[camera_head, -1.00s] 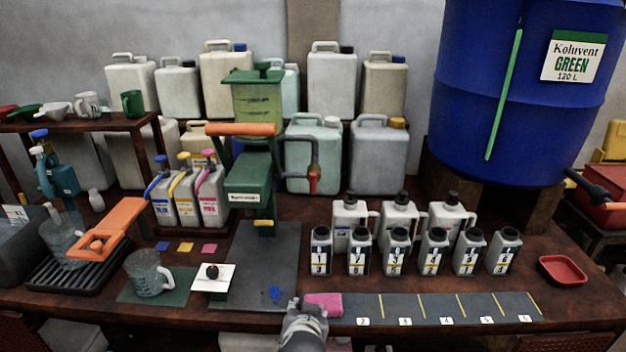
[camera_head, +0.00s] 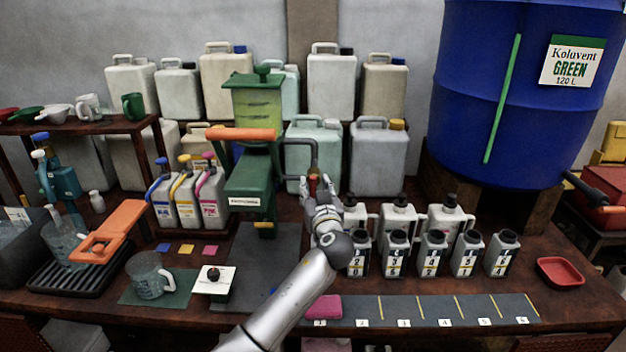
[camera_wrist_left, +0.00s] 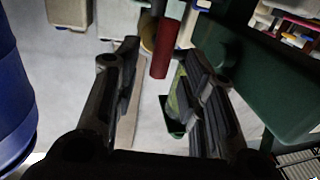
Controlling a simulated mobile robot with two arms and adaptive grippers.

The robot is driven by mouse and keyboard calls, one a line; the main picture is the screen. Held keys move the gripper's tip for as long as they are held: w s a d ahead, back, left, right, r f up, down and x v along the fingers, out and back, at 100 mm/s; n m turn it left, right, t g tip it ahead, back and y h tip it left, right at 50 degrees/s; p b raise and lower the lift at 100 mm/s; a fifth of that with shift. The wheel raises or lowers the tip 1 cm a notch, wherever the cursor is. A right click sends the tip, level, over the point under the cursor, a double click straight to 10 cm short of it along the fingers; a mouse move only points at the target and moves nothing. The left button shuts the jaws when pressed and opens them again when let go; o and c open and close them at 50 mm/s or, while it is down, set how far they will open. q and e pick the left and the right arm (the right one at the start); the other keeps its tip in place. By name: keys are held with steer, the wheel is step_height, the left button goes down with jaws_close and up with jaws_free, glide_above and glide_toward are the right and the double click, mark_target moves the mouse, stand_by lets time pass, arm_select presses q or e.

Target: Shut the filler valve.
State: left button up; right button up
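The green filler machine (camera_head: 252,185) stands behind the dark mat, with a grey outlet pipe (camera_head: 314,150) bending down at its right side. The valve's red lever (camera_head: 312,184) hangs at the lower end of this pipe. My left gripper (camera_head: 318,186) is raised right at the lever, its fingers partly covering it. In the left wrist view, the gripper (camera_wrist_left: 165,95) is open, and the red lever (camera_wrist_left: 166,50) reaches in between its two fingers, with gaps on both sides. I see no clear contact. My right gripper is not in view.
Several labelled bottles (camera_head: 432,255) stand close to the right of my left arm, which hides some of them. Large canisters (camera_head: 378,158) stand behind the pipe. A blue drum (camera_head: 500,110) rises at the right.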

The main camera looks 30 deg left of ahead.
mark_target(314, 185)
arm_select(q)
steer(key=shift+x, duration=1.75)
steer(key=shift+c, duration=0.5)
jaws_close()
